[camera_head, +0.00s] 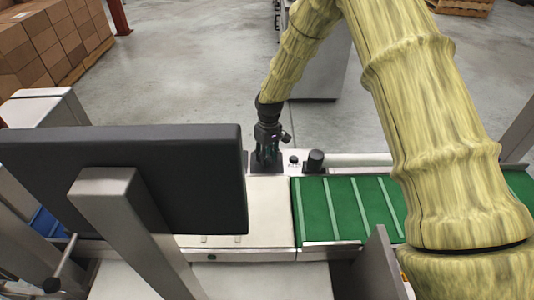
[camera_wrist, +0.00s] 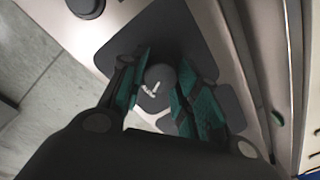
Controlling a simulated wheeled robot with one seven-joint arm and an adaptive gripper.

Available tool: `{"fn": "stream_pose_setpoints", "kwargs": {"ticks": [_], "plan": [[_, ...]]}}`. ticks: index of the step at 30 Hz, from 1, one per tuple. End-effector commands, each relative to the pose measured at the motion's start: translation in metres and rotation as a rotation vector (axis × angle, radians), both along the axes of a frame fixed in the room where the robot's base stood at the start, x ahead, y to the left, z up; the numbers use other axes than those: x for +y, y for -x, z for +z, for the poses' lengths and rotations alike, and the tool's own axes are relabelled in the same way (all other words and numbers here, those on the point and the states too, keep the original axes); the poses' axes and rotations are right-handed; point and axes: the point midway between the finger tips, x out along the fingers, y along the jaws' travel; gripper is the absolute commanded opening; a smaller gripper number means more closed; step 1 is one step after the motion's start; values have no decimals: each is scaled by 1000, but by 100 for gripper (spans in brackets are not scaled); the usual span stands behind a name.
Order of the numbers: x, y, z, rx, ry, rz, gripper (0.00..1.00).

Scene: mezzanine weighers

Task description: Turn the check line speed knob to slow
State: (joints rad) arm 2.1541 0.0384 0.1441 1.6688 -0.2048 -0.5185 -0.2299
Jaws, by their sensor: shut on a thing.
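The check line speed knob (camera_wrist: 158,76) is a round dark knob with a white pointer mark, on a dark plate (camera_wrist: 190,32) in the wrist view. My gripper (camera_wrist: 160,82) has its two green-padded fingers on either side of the knob and is shut on it. In the head view my gripper (camera_head: 267,150) points down at the dark plate on the pale rail behind the belt, and hides the knob there. The setting the pointer stands at cannot be read.
A small dark button (camera_head: 294,160) and a black cylindrical knob (camera_head: 315,160) stand on the rail right of my gripper. A green belt (camera_head: 350,208) lies in front. A large dark screen (camera_head: 120,175) fills the left foreground. Stacked cartons (camera_head: 45,42) stand far back left.

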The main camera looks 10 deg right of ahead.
Motion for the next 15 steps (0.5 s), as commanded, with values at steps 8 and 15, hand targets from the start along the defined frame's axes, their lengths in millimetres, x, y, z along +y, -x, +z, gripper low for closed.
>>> {"fn": "stream_pose_setpoints", "kwargs": {"ticks": [8,15], "plan": [[0,-1,1,-2,0,68,7],[0,-1,1,-3,0,78,8]]}}
